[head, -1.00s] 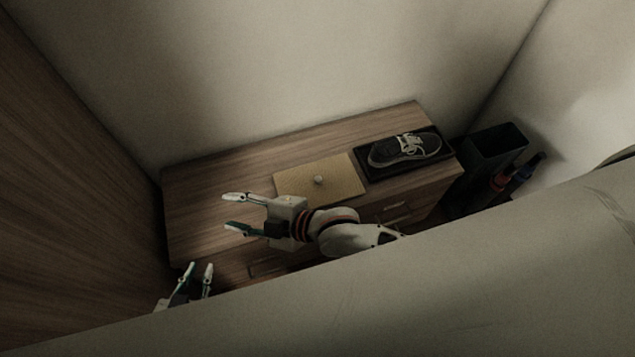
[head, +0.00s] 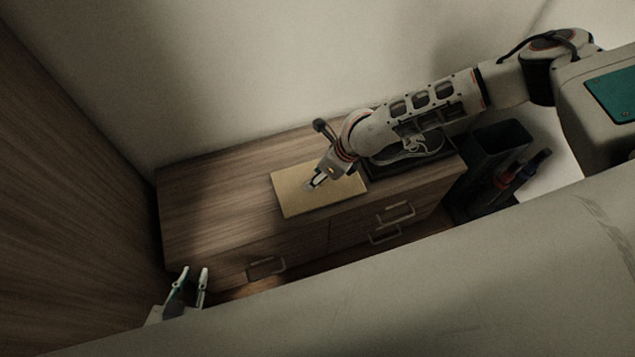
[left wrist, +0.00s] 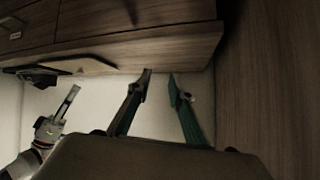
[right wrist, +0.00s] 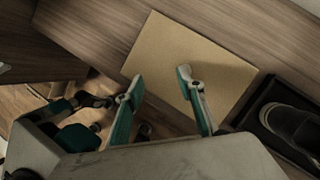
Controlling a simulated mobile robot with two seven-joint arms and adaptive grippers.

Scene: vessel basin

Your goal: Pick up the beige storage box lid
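The beige storage box lid (head: 296,203) is a flat tan rectangle on top of the wooden cabinet. Its small round knob is hidden behind my right gripper now. My right gripper (head: 316,184) is over the middle of the lid, pointing down at it. In the right wrist view its fingers (right wrist: 160,79) are apart with nothing between them, and the lid (right wrist: 172,45) lies beyond them. I cannot tell whether the fingertips touch it. My left gripper (head: 196,269) is low at the left, open and empty, away from the lid; its fingers also show in the left wrist view (left wrist: 160,73).
A black tray (head: 388,171) with a dark shoe (head: 408,147) sits right of the lid, partly under my right arm. A dark bin (head: 490,160) stands right of the cabinet (head: 225,195). The cabinet top left of the lid is clear. Walls rise behind and at the left.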

